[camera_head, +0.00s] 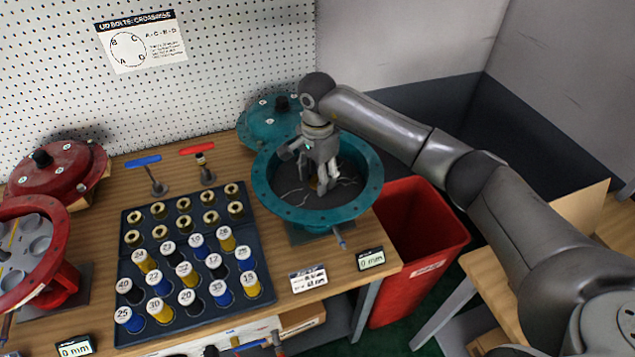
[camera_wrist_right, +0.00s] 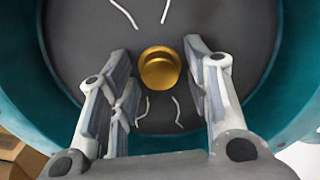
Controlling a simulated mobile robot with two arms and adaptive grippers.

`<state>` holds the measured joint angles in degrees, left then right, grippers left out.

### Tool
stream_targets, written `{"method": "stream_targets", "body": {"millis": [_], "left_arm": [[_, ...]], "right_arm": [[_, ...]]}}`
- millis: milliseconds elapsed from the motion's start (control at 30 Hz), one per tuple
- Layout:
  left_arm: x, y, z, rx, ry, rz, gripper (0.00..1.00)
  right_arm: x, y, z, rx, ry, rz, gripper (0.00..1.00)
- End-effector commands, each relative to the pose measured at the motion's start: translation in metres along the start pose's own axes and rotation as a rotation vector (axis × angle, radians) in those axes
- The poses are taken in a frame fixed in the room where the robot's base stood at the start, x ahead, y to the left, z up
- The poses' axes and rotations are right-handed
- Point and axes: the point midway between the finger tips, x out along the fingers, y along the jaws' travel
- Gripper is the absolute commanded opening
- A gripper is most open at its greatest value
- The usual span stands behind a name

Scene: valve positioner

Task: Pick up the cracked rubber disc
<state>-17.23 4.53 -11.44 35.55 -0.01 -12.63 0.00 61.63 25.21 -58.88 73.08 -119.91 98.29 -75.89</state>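The cracked rubber disc (camera_head: 292,195) is dark grey with pale crack lines and lies inside the round teal valve body (camera_head: 263,193). In the right wrist view the disc (camera_wrist_right: 90,35) fills the floor of the teal housing (camera_wrist_right: 285,75), with a brass knob (camera_wrist_right: 160,68) at its centre. My right gripper (camera_head: 323,186) points down into the housing over the disc. In the right wrist view my gripper (camera_wrist_right: 158,62) is open, its fingers apart on either side of the knob. I cannot tell whether the fingertips touch the disc. My left gripper is not in view.
A dark tray (camera_head: 190,321) holds brass pieces and numbered cylinders. The teal lid (camera_head: 270,122) stands behind the housing. A red valve body (camera_head: 50,280) and red lid (camera_head: 62,168) are at left. A red bin (camera_head: 425,225) stands right of the table. T-handled tools (camera_head: 155,178) stand behind the tray.

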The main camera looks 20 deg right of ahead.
Motion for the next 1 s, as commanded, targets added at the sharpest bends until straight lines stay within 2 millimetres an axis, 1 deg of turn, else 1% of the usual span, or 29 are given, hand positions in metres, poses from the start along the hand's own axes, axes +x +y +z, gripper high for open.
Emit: {"method": "stream_targets", "body": {"millis": [33, 300, 533, 633, 733, 1000], "left_arm": [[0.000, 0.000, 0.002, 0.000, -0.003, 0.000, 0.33], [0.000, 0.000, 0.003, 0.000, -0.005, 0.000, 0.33], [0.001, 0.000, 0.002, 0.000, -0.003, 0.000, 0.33], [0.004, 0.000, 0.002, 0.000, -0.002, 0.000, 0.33], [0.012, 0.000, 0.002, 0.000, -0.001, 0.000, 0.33], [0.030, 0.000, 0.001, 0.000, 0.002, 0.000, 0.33]], "right_arm": [[0.000, 0.000, 0.000, 0.000, 0.000, 0.000, 0.34], [0.000, 0.000, 0.000, 0.000, 0.000, 0.000, 0.00], [-0.002, -0.001, 0.000, 0.000, 0.000, -0.002, 0.00], [-0.008, -0.001, 0.000, 0.001, 0.001, -0.004, 0.00], [-0.023, -0.002, -0.001, -0.001, 0.002, -0.006, 0.00], [-0.077, -0.001, -0.001, 0.000, 0.002, -0.005, 0.00]]}}
